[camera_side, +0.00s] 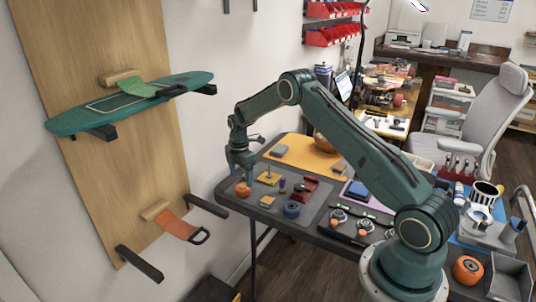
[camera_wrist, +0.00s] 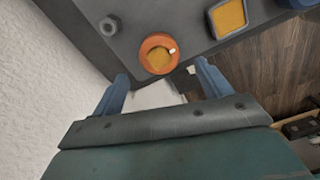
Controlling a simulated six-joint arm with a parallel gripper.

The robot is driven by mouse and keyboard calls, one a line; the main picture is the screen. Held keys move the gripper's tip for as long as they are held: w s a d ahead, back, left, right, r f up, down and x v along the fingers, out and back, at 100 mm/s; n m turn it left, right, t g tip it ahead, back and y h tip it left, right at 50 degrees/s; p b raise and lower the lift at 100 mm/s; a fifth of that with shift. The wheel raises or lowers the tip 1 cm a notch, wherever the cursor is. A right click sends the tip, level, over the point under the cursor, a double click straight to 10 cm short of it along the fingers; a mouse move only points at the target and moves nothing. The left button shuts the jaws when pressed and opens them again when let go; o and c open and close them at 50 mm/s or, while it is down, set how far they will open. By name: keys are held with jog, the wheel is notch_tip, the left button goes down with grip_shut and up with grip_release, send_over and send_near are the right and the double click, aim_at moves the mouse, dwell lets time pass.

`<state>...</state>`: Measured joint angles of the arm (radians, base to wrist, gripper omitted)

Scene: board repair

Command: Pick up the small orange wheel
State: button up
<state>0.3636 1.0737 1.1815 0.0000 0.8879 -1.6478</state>
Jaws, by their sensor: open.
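The small orange wheel (camera_side: 242,190) lies near the left front corner of the grey mat on the table. In the wrist view the orange wheel (camera_wrist: 158,54) has a yellowish centre and lies close to the mat's edge. My gripper (camera_side: 241,170) hangs just above the wheel in the side view. In the wrist view its two blue fingers (camera_wrist: 163,78) are spread apart with nothing between them. The wheel shows beyond the fingertips, roughly centred between them.
A hex nut (camera_wrist: 109,25) and a square tray with a yellow inside (camera_wrist: 228,16) lie near the wheel. A blue wheel (camera_side: 292,209) and a red tool (camera_side: 304,189) share the mat. The white wall is close on the left.

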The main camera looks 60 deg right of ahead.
aim_at(242, 186)
jog(key=shift+f, duration=0.25)
jog(key=shift+f, duration=0.1)
jog(key=shift+f, duration=2.5)
jog(key=c, duration=1.1)
jog(key=shift+r, duration=0.1)
notch_tip(242, 186, up, 20)
